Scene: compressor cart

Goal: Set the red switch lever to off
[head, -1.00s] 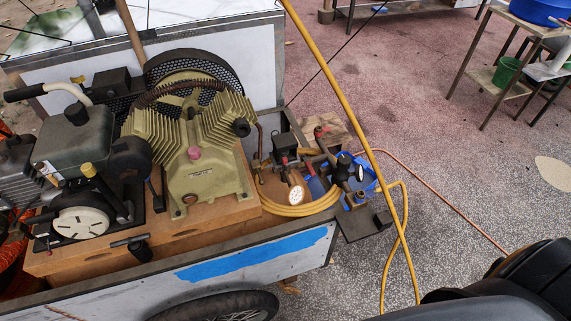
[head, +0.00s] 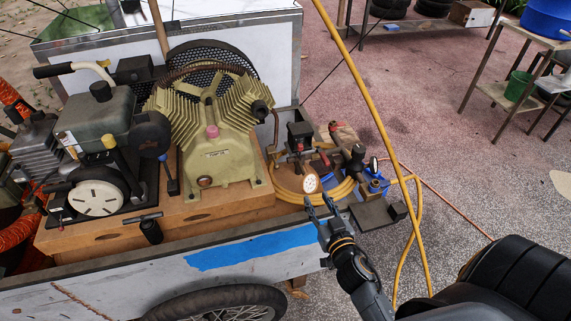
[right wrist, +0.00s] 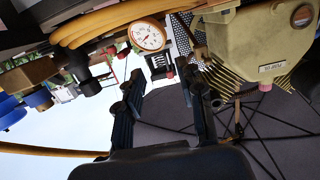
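The black switch box (head: 300,131) stands among the fittings at the right end of the cart, with a small red part (head: 299,147) low on its front that looks like the switch lever. In the right wrist view, the box (right wrist: 159,65) and its red part (right wrist: 171,74) show small beyond the fingers. I cannot tell the lever's position. My right gripper (head: 318,203) is open and empty at the cart's near edge, in front of the fittings and apart from the box. It also shows open in the right wrist view (right wrist: 163,92). My left gripper is out of view.
A pressure gauge (head: 311,184) and coiled yellow hose (head: 345,190) lie between my right gripper and the box. The compressor (head: 213,150) stands left of them. A slanted yellow pole or hose (head: 362,85) crosses at right. Open floor lies beyond the cart.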

